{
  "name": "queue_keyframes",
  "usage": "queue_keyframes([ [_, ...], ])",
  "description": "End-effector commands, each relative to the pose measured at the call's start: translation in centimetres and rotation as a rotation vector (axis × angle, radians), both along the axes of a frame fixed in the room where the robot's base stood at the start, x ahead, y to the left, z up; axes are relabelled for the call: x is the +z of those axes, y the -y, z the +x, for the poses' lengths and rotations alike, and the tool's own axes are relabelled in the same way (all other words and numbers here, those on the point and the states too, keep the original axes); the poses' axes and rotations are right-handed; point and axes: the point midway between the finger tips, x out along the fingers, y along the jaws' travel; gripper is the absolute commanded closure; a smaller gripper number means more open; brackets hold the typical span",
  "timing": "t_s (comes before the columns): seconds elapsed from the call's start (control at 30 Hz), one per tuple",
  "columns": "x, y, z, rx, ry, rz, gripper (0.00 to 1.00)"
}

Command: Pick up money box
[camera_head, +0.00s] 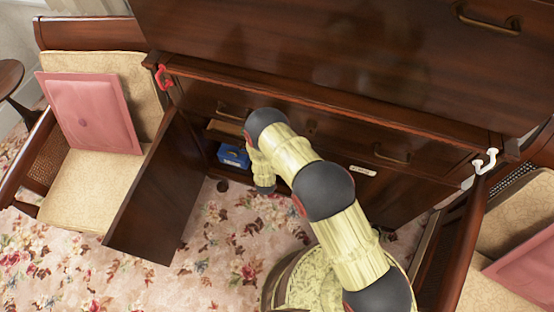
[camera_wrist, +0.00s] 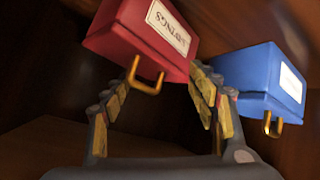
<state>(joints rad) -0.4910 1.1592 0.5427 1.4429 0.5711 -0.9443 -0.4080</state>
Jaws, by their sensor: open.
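In the wrist view, a red box (camera_wrist: 120,45) with a white label and a brass padlock-like loop is straight ahead. The label's lettering looks upside down and seems to read "SAVINGS". My gripper (camera_wrist: 168,72) is open, its two fingers pointing at the red box, with their tips near its lower edge on either side of the loop. I cannot tell whether they touch it. A similar blue box (camera_wrist: 245,80) sits to its right, close to the right finger. In the head view, the blue box (camera_head: 233,155) shows inside the open cabinet; the red box and my fingers are hidden.
The cabinet door (camera_head: 158,190) stands open left of my arm. An armchair with a pink cushion (camera_head: 90,113) is at the left, another at the right edge. A red hook (camera_head: 163,78) and a white hook (camera_head: 485,161) are on the cabinet. Floral carpet (camera_head: 60,260) is clear in front.

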Motion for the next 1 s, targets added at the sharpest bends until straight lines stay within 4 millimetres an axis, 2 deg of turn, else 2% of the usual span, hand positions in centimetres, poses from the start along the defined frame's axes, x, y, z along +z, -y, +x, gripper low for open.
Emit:
queue_keyframes([
  [0.17, 0.14, -0.03, 0.01, 0.0, 0.001, 0.0, 0.46],
  [1.0, -0.1, 0.06, -0.22, 0.0, -0.004, -0.001, 0.93],
])
